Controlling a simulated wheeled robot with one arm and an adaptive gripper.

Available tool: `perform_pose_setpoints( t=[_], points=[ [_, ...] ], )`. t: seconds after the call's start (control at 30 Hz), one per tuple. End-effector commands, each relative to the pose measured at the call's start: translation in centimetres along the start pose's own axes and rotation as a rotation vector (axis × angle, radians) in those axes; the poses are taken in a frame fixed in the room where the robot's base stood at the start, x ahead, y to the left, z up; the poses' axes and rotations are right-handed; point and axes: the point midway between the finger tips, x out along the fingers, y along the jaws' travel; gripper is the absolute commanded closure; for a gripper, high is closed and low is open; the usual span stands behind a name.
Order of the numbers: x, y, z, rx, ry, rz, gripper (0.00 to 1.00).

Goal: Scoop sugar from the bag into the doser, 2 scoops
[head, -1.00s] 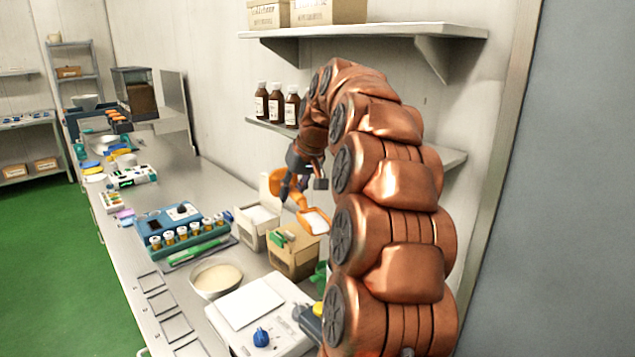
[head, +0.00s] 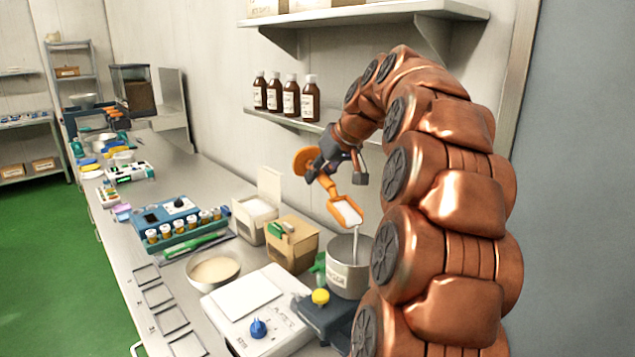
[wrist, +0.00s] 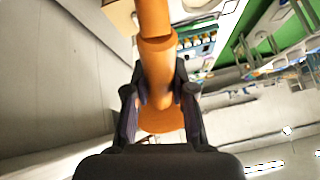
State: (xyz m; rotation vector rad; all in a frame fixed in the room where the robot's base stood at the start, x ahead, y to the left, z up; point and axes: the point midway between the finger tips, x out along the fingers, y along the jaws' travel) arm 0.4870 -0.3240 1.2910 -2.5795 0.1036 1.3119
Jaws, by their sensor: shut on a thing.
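My gripper (head: 325,172) is shut on the handle of an orange scoop (head: 338,198). In the wrist view the fingers (wrist: 158,100) clasp the handle from both sides. The scoop holds white sugar (head: 346,212) and tilts down to the right, above a metal pot that looks like the doser (head: 346,279). A thin white streak runs from the scoop's lip into the pot, like falling sugar. To the left stand an open pale container of white stuff (head: 254,224) and a tan bag-like box (head: 291,247) with a green clip. I cannot tell which is the sugar bag.
A white scale (head: 254,309) and a bowl of pale powder (head: 214,268) are in front. A blue device with vials (head: 180,222) stands left. Brown bottles (head: 288,96) stand on a wall shelf behind my arm. A dark device with a yellow knob (head: 321,297) sits by the pot.

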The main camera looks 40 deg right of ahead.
Motion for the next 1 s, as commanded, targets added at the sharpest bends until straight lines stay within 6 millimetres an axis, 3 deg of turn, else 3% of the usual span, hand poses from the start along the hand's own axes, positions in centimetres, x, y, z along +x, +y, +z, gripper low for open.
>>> perform_pose_setpoints(
  t=[1.0],
  points=[
    [-5.2,-0.9,2.1,-0.078,0.433,-0.03,1.0]
  ],
)
